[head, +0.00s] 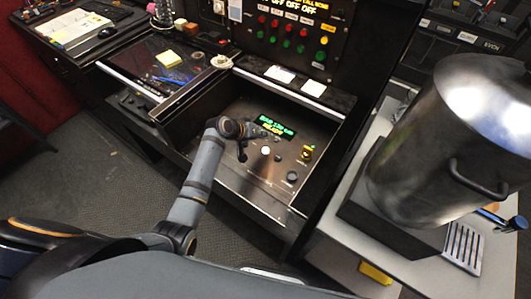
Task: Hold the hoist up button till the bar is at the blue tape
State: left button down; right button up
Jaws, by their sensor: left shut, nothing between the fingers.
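My left arm reaches over a recessed metal control panel (250,186). My left gripper (268,133) is shut and empty, low over the panel just below a small display (275,122) with green and yellow text too small to read surely. A pale round button (265,151) sits just below the gripper; a small dark control is beside it. A yellow control (306,153) and a dark round knob (292,177) are to the right. Labels are too small to show which is hoist up. I cannot make out the bar or the blue tape. My right gripper is not in view.
An upright panel (290,35) with rows of red and green buttons stands behind. A large metal pot (440,150) stands on a bench at the right. Raised edges surround the recess.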

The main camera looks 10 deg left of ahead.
pick_arm(q)
jog(key=b, duration=0.4)
send_over(264, 151)
notch_tip(264, 151, down, 5)
jog(key=shift+a+r, duration=0.1)
jog(key=shift+r, duration=0.05)
jog(key=shift+f+b, duration=0.3)
jog(key=shift+f, duration=0.55)
jog(key=shift+f, duration=0.4)
